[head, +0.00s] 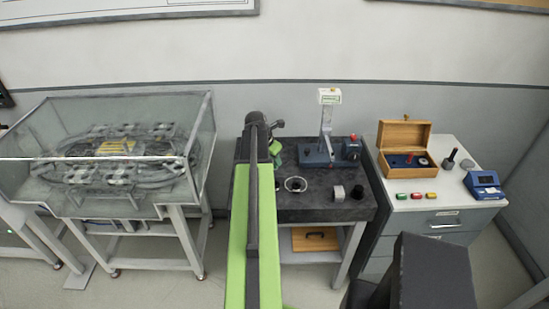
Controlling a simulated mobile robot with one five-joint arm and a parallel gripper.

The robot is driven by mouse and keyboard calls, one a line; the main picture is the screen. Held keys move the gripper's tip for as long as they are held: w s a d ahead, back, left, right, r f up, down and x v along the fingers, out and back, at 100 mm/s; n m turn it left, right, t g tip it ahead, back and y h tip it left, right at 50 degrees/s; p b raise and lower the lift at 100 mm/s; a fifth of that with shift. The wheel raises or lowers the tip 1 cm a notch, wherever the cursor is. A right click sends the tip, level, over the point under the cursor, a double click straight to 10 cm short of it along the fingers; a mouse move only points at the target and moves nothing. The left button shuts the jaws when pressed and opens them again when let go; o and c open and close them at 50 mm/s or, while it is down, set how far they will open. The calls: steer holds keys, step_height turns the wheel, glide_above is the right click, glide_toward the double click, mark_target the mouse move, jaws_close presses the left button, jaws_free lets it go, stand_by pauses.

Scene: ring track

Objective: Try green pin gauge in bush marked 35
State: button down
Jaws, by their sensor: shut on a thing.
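My gripper (276,142) is at the far end of my arm, above the left part of the dark bench, and is partly hidden by the arm. It is shut on a small green thing (276,154), which I take as the green pin gauge; its lower end is unclear.
The dark bench (318,210) also bears a blue-based stand (318,158). A glass-cased track (120,155) stands left.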

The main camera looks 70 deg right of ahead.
mark_target(275, 168)
steer(key=shift+s+f, duration=0.15)
steer(key=shift+f, duration=0.1)
step_height(275, 168, down, 5)
steer(key=b, duration=0.5)
steer(key=shift+r, duration=0.2)
steer(key=shift+a+f+b, duration=0.1)
steer(key=shift+f+b, duration=1.65)
steer(key=shift+b, duration=0.05)
stand_by(1.2)
steer(key=shift+r, duration=0.1)
stand_by(0.9)
steer(key=shift+r+p, duration=1.7)
steer(key=shift+p, duration=0.1)
step_height(275, 168, up, 4)
steer(key=p, duration=0.4)
steer(key=shift+r, duration=0.1)
